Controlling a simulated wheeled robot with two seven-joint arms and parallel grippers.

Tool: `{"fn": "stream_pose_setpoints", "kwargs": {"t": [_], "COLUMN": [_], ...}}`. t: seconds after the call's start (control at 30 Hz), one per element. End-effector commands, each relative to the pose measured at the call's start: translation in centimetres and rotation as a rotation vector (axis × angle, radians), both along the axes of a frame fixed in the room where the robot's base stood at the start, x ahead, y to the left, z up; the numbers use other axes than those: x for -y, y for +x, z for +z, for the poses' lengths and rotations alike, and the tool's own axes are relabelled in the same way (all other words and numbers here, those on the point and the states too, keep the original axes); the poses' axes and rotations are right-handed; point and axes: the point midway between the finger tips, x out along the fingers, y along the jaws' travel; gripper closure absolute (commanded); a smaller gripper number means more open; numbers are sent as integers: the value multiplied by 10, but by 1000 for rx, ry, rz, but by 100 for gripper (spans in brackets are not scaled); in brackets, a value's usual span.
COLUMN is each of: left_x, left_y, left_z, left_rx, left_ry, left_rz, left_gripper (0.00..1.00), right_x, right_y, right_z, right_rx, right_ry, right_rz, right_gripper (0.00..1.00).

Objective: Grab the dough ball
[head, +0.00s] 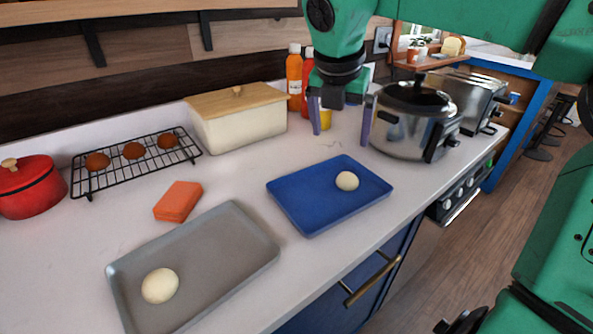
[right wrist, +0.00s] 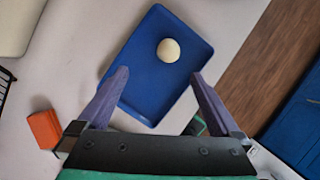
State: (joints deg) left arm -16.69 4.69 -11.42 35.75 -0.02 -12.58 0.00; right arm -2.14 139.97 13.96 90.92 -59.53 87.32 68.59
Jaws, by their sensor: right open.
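A small pale ball (head: 347,181) lies on the blue tray (head: 300,213), toward its right side. It also shows in the right wrist view (right wrist: 168,50), beyond my fingertips. A larger pale ball (head: 160,285) lies on the grey tray (head: 240,236) at the front left. Both look like dough; I cannot tell for sure which is the dough ball. My right gripper (head: 342,136) is open and empty, pointing down above the counter, behind the blue tray and apart from both balls. In the right wrist view its fingers (right wrist: 160,76) are spread wide. My left gripper is not in view.
A cream bread box (head: 240,122), bottles (head: 294,76) and a wire rack (head: 125,168) with brown balls stand behind. A steel pot (head: 410,125) stands right of my gripper. A red pot (head: 27,187) is far left.

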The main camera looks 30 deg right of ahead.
Motion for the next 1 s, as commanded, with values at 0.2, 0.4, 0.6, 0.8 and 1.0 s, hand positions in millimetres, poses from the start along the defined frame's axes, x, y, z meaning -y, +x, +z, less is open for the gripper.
{"fn": "stream_pose_setpoints", "kwargs": {"t": [0.2,0.4,0.6,0.8,1.0], "left_x": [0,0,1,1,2], "left_y": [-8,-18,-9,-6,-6], "left_z": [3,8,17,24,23], "left_rx": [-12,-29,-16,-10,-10], "left_ry": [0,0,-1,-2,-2], "left_rz": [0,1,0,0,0], "left_gripper": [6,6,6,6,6], "right_x": [12,27,33,43,43], "right_y": [3,13,14,18,19], "right_z": [-32,-75,-101,-133,-135], "right_rx": [-13,-11,-12,-9,-7], "right_ry": [-20,-19,-17,-18,-19], "right_rz": [-6,-6,-5,-6,-5], "right_gripper": [0,0,0,0,0]}}
